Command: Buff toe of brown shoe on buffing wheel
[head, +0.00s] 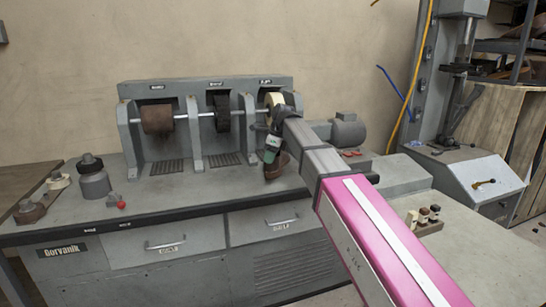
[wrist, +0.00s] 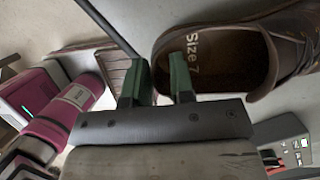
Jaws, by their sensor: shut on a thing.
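The brown shoe (head: 276,169) hangs below my gripper (head: 272,143) in front of the right-hand station of the grey machine. In the wrist view the shoe (wrist: 286,50) is seen from above, with "Size 7" on its insole. My gripper (wrist: 160,78) is shut on the shoe's edge, one green finger inside the opening and one outside. The toe runs out of the wrist view at the upper right. The cream buffing wheel (head: 273,99) is above and behind the shoe, partly hidden by my arm. The shoe appears apart from it.
A brown wheel (head: 157,119) and a dark brush wheel (head: 222,113) share the shaft to the left, between grey housings. A grey jar (head: 94,181) and a red knob (head: 122,205) are on the bench's left. Small bottles (head: 424,214) stand at the right.

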